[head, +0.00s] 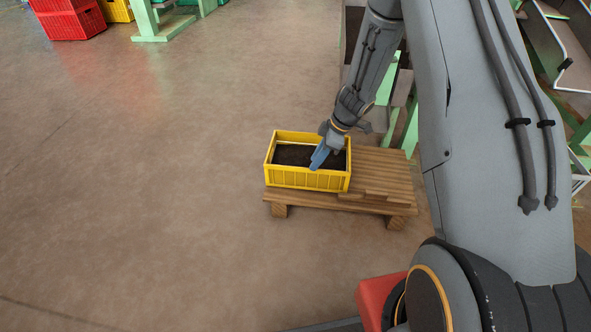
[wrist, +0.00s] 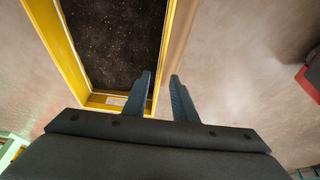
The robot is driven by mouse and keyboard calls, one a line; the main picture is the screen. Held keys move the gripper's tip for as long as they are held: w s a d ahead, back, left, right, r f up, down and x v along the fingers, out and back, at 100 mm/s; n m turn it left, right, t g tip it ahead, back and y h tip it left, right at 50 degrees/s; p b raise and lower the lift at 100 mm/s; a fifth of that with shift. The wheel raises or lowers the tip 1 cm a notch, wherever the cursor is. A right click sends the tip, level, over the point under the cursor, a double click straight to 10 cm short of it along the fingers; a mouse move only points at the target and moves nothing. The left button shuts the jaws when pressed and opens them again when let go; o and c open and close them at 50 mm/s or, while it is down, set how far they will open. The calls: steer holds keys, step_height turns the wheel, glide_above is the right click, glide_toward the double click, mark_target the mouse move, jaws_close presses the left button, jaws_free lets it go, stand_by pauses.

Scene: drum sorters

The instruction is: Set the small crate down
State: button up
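The small crate (head: 308,179) is yellow, filled with dark granular material, and looks level. It is at the left part of a low wooden pallet (head: 385,175), apparently resting on it, though any thin gap underneath is hidden. My gripper (head: 320,158) reaches down at the crate's near long wall. In the wrist view, my gripper's fingers (wrist: 161,98) straddle the crate's wall (wrist: 169,30), one inside and one outside. A narrow gap shows between the wall and the outer finger. The lower finger contact is hard to see.
Bare wooden boards lie right of the crate on the pallet. Open floor (head: 150,200) spreads left and in front. Red crates (head: 70,20) and a green frame (head: 165,25) stand far back left. Green-legged equipment (head: 405,120) stands behind the pallet, partly hidden by my arm.

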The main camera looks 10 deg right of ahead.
steer(key=w+a+r+m+t+h, duration=0.1)
steer(key=w+a+r+t, duration=0.2)
steer(key=r, duration=0.4)
steer(key=w+a+r+m+t, duration=0.1)
steer(key=w+a+r, duration=0.1)
steer(key=a+r, duration=0.4)
steer(key=s+a+r+m+t+h, duration=0.1)
steer(key=s+a+r, duration=0.1)
steer(key=r, duration=0.3)
steer(key=s+a+r+m+t+h, duration=0.1)
steer(key=s+a+r, duration=0.15)
steer(key=r, duration=0.35)
steer(key=s+a+r+m+g, duration=0.1)
steer(key=s+a+r+g, duration=0.1)
steer(key=s, duration=1.1)
steer(key=s+a+r+m+g, duration=0.1)
steer(key=s+a+r+g, duration=0.1)
steer(key=s, duration=1.1)
steer(key=s+a+r+m+g, duration=0.1)
steer(key=s+a+r+g, duration=0.1)
steer(key=s, duration=1.1)
steer(key=shift+s+a+r+g+y, duration=0.2)
steer(key=shift+a+r+g+y, duration=0.15)
steer(key=shift+a+g, duration=0.4)
steer(key=shift+r+m+p, duration=0.3)
steer(key=shift+r+m, duration=0.05)
steer(key=shift+m, duration=0.05)
